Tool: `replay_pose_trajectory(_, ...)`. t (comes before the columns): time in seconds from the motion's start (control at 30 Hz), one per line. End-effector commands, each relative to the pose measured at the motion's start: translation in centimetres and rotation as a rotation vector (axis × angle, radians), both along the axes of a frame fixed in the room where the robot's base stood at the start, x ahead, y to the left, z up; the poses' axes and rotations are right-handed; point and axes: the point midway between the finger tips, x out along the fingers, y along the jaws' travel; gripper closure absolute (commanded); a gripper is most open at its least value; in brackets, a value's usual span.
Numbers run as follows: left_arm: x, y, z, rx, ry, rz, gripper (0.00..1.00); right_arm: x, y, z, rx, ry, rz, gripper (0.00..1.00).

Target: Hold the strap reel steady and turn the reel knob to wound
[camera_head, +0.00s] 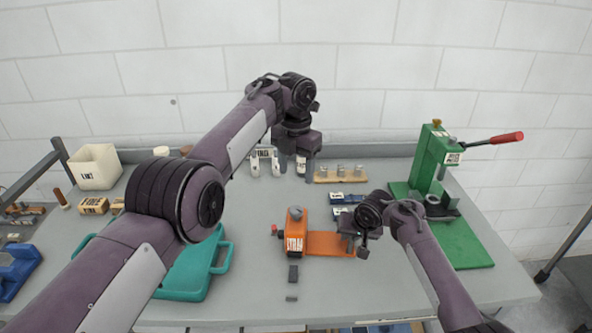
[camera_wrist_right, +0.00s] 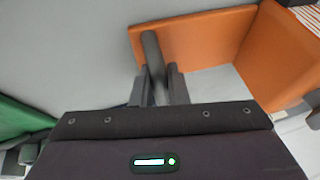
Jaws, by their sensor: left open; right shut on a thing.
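The orange strap reel (camera_head: 294,245) stands at the middle of the table, with a white label on its body that is too small to read. A grey knob (camera_head: 296,213) sits on top and a small red part sticks out at its left. Its orange base plate (camera_head: 325,243) runs to the right. My right gripper (camera_head: 352,244) is shut on a grey post (camera_wrist_right: 152,55) at the right end of this plate. My left gripper (camera_head: 293,160) is open and empty, above the back of the table, behind the reel and away from it.
A teal case (camera_head: 193,272) lies left of the reel, partly behind my left arm. A green press (camera_head: 431,165) with a red-tipped lever stands at the right. A wooden rack (camera_head: 340,176) and small blue blocks (camera_head: 345,198) lie behind the plate. A cream bin (camera_head: 95,167) stands back left.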

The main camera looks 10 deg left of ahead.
Motion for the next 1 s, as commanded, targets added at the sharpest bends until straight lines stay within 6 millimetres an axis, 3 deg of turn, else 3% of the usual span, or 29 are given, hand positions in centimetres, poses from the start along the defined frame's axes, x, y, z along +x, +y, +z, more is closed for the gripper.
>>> replay_pose_trajectory(0.07,0.0,0.0,0.0,0.0,0.0,0.0,0.42,0.0,0.0,0.0,0.0,0.001,0.001,1.0)
replay_pose_trajectory(0.1,0.0,0.0,0.0,0.0,0.0,0.0,0.42,0.0,0.0,0.0,0.0,0.001,0.001,0.83)
replay_pose_trajectory(0.3,0.0,0.0,-0.1,0.0,0.0,0.0,0.42,0.0,0.0,0.0,0.0,0.001,0.0,0.6)
replay_pose_trajectory(0.67,0.0,0.0,-0.1,0.0,0.0,0.0,0.42,-0.2,0.0,0.5,0.002,0.001,0.001,0.6)
replay_pose_trajectory(0.87,0.0,0.0,-0.1,0.0,0.0,0.0,0.42,-1.1,-0.7,2.9,0.001,-0.003,0.0,0.6)
replay_pose_trajectory(1.0,0.0,0.0,-0.1,0.0,0.0,0.0,0.42,-2.3,-1.4,5.8,0.003,-0.004,-0.001,0.6)
